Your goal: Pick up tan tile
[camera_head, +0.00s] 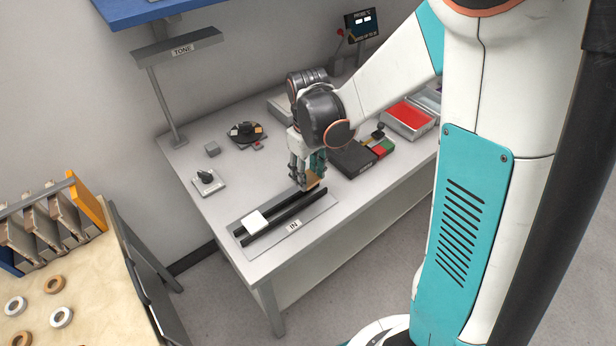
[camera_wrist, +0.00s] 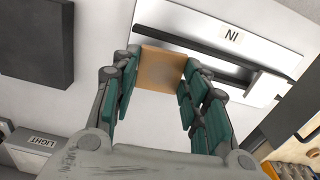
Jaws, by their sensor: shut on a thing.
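The tan tile (camera_wrist: 161,70) is a flat square between my gripper's fingertips (camera_wrist: 158,88) in the wrist view. The fingers press on its left and right edges. In the head view my gripper (camera_head: 307,172) is over the right end of the black rails on the IN plate, and a bit of the tan tile (camera_head: 314,180) shows beside the fingers. The rest of the tile is hidden there by the fingers. I cannot tell whether the tile touches the rails.
The IN plate (camera_head: 325,205) carries two black rails and a white tile (camera_head: 257,222) at their left. A black box (camera_head: 352,160) stands right of my gripper, with a red tray (camera_head: 408,116) beyond. A TONE lamp (camera_head: 178,47) stands at the back left. A round dark holder (camera_head: 243,133) sits behind.

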